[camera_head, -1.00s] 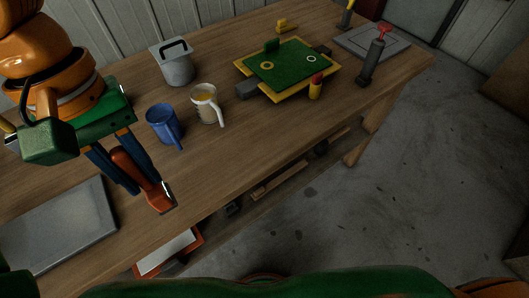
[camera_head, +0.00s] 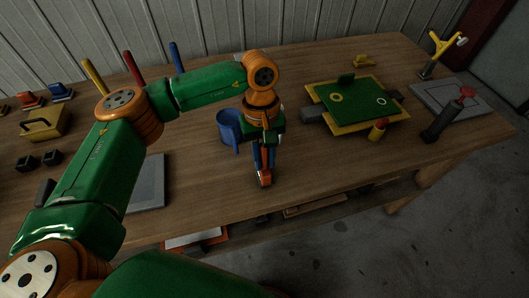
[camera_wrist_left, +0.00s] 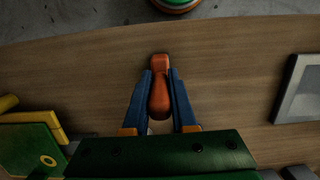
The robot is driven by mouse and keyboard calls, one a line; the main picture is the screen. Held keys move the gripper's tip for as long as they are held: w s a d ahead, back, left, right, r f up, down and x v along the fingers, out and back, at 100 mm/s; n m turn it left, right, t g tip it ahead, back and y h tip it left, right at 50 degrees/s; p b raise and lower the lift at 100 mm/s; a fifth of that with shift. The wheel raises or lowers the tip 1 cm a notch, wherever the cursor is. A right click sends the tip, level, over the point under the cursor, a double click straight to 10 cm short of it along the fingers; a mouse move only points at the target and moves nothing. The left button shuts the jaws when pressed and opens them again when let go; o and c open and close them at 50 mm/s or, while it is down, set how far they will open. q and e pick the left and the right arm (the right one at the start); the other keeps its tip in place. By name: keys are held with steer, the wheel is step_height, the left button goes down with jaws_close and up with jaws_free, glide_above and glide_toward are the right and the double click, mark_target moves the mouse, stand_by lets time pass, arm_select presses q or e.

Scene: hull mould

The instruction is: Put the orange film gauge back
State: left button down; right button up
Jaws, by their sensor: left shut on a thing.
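The orange film gauge (camera_head: 265,180) is held between the blue fingers of my left gripper (camera_head: 264,163) in the head view, low over the front part of the table. In the left wrist view the orange gauge (camera_wrist_left: 160,92) lies lengthwise between the two fingers (camera_wrist_left: 160,100), its blocky end pointing at the table's front edge. I cannot tell whether its lower end touches the wood. My right gripper is not in view.
A blue mug (camera_head: 229,127) stands just left of the gripper. The green mould with yellow rim (camera_head: 325,105) lies to the right, with a red-topped yellow cylinder (camera_head: 378,130) at its front. A grey plate (camera_head: 148,190) lies left, partly behind my arm. Table front is clear between.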

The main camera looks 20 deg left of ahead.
arm_select(q)
steer(key=shift+f, duration=0.2)
steer(key=c, duration=0.7)
jaws_free()
steer(key=shift+r, duration=0.35)
steer(key=shift+w+r, duration=0.15)
steer(key=shift+r, duration=0.2)
steer(key=r, duration=0.7)
steer(key=w+a+r+b, duration=0.1)
steer(key=r, duration=0.3)
steer(key=shift+w, duration=0.1)
steer(key=shift+f, duration=0.1)
